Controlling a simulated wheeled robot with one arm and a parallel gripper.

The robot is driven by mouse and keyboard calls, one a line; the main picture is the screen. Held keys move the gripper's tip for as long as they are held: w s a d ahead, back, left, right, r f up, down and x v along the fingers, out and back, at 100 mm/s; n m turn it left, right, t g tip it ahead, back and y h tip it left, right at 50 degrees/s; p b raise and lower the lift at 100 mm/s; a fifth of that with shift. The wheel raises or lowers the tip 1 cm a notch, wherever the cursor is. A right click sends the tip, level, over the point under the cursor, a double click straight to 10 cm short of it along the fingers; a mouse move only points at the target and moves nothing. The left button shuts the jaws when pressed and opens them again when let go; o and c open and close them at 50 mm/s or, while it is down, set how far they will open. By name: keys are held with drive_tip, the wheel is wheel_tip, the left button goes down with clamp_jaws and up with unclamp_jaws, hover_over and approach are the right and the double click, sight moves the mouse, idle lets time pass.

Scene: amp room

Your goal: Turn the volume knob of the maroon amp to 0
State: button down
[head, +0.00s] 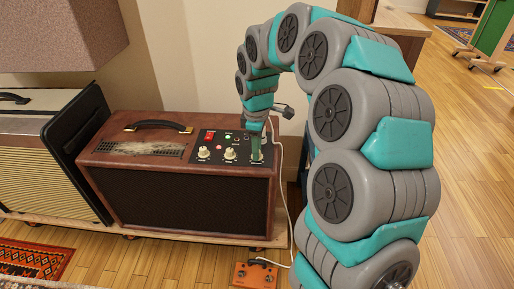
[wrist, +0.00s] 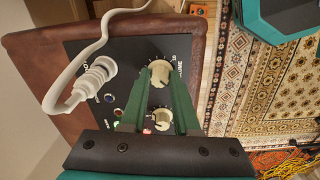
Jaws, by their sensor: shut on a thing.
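The maroon amp (head: 184,185) stands on a low wooden platform with its black control panel on top at the right. My gripper (head: 256,155) reaches down from above onto the rightmost knob, which it hides in the head view. In the wrist view, my gripper's two green fingers (wrist: 160,76) are shut on the cream volume knob (wrist: 160,70), one on each side. The lettering beside this knob appears to read VOLUME. I cannot make out where its pointer stands.
Another cream knob (wrist: 162,117) sits between the fingers' bases. A white cable (wrist: 64,88) plugs into the panel close to my left finger. A red switch (head: 209,136) is further left. A cream amp (head: 40,140) stands at left; an orange pedal (head: 255,275) lies on the floor.

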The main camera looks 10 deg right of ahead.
drive_tip(key=c, duration=0.7)
unclamp_jaws()
drive_tip(key=shift+o, duration=0.2)
drive_tip(key=shift+r, duration=0.1)
wheel_tip(320, 180, up, 7)
drive_tip(key=shift+f, duration=0.2)
drive_tip(key=shift+s+r, duration=0.1)
drive_tip(key=shift+r, duration=0.35)
